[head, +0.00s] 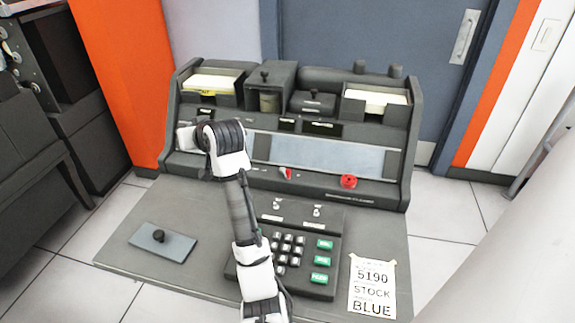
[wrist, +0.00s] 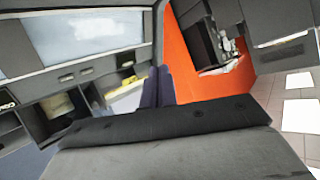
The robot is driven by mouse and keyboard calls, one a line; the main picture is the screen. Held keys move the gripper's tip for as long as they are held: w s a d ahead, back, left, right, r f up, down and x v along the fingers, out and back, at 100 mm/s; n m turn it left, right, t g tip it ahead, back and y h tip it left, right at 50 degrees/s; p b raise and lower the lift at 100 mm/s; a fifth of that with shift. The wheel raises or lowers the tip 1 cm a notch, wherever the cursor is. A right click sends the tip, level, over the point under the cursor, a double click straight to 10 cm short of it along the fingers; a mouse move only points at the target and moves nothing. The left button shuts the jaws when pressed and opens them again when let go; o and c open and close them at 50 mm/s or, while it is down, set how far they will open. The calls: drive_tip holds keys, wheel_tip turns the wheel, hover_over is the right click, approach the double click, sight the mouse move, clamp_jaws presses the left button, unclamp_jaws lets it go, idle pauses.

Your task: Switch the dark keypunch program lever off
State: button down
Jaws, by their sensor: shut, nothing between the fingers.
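The dark grey keypunch (head: 390,190) stands on a grey desk top, with a pale panel across its front. A small red and white lever (head: 285,173) and a round red knob (head: 348,181) sit on its ledge. Two small pale switches (head: 277,205) stand above the keypad. I cannot tell which is the program lever, nor its position. My arm reaches up over the left part of the keypunch, with its end beside the left end of the panel. My gripper (wrist: 180,122) fills the bottom of the wrist view, shut and empty. Its fingertips are unclear in the head view.
Card trays (head: 212,82) stand on top of the keypunch. A keypad (head: 288,250) with green keys, a paper note (head: 372,287) and a blue-grey plate with a black knob (head: 160,240) are on the desk. The front left desk surface is mostly clear.

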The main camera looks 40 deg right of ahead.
drive_tip(key=s+d+f+m+g, duration=0.2)
drive_tip(key=s+d, duration=0.9)
drive_tip(key=d, duration=0.2)
drive_tip(key=s+d+f+m+g+p, duration=0.1)
drive_tip(key=s+d+f+m+g, duration=0.2)
drive_tip(key=s+d, duration=0.9)
drive_tip(key=shift+d+g+y, duration=0.3)
drive_tip(key=shift+d+y, duration=0.1)
drive_tip(key=shift+d, duration=0.45)
drive_tip(key=shift+w, duration=0.1)
drive_tip(key=p+x, duration=0.2)
drive_tip(key=x, duration=0.8)
drive_tip(key=shift+f+p, duration=0.1)
drive_tip(key=shift+p, duration=0.2)
drive_tip(key=shift+w+a+p, duration=0.5)
drive_tip(key=shift+w+a, duration=0.3)
drive_tip(key=shift+a, duration=0.2)
drive_tip(key=shift+w+a, duration=0.5)
drive_tip(key=shift+w, duration=0.1)
